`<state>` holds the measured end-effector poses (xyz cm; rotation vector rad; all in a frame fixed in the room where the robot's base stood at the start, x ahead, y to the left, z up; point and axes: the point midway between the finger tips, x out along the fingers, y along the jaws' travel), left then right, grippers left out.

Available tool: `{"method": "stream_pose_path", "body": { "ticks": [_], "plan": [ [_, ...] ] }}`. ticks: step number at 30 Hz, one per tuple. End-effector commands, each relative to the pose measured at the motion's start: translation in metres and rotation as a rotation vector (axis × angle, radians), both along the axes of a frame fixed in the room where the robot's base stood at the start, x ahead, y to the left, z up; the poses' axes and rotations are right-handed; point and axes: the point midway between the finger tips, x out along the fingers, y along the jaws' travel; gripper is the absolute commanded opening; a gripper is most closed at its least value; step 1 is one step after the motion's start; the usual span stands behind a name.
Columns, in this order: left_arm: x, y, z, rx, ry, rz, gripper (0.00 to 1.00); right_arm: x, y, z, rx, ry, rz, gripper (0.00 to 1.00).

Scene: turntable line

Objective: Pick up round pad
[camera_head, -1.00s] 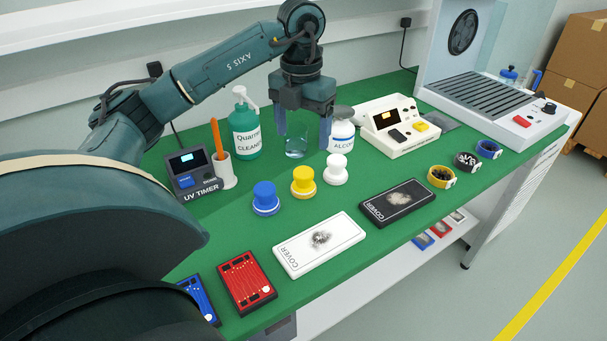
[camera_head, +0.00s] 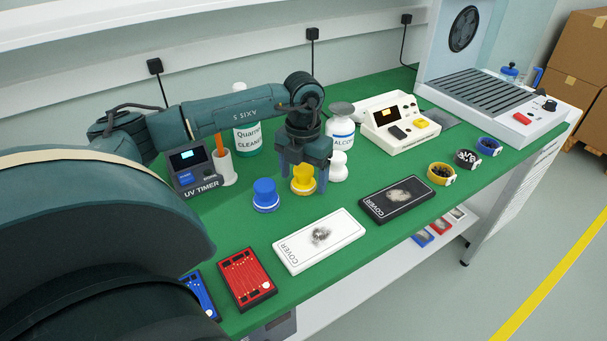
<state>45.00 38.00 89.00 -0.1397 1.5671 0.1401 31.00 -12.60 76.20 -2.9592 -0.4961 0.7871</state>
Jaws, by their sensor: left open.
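Three round knobbed pads stand in a row on the green bench top: a blue pad (camera_head: 265,196), a yellow pad (camera_head: 303,180) and a white pad (camera_head: 338,167). My left gripper (camera_head: 302,184) is open and points down over the yellow pad, with one finger on each side of its knob. The fingers partly cover the yellow pad, and I cannot tell whether they touch it. The right finger is close to the white pad. My right gripper is not in view.
A white cover (camera_head: 345,222) and a black cover (camera_head: 372,208) lie in front. The UV timer (camera_head: 196,183), cleaner bottle (camera_head: 241,103) and alcohol bottle (camera_head: 341,127) stand behind. Red (camera_head: 246,282) and blue boards lie front left. Bare green bench shows left of the blue pad.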

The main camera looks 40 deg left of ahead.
Motion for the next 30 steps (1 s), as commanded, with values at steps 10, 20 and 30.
{"method": "stream_pose_path", "body": {
  "ticks": [10, 20, 30],
  "plan": [
    [0.0002, -0.0002, -0.0014, -0.001, -0.001, 0.0, 0.67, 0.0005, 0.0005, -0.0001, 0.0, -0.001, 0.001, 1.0],
    [0.0002, -0.0002, -0.0011, -0.001, -0.001, 0.0, 0.4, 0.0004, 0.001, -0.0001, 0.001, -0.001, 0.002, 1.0],
    [0.0003, -0.0001, -0.0008, -0.001, -0.001, 0.0, 0.27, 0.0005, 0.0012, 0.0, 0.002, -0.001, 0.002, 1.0]
  ]
}}
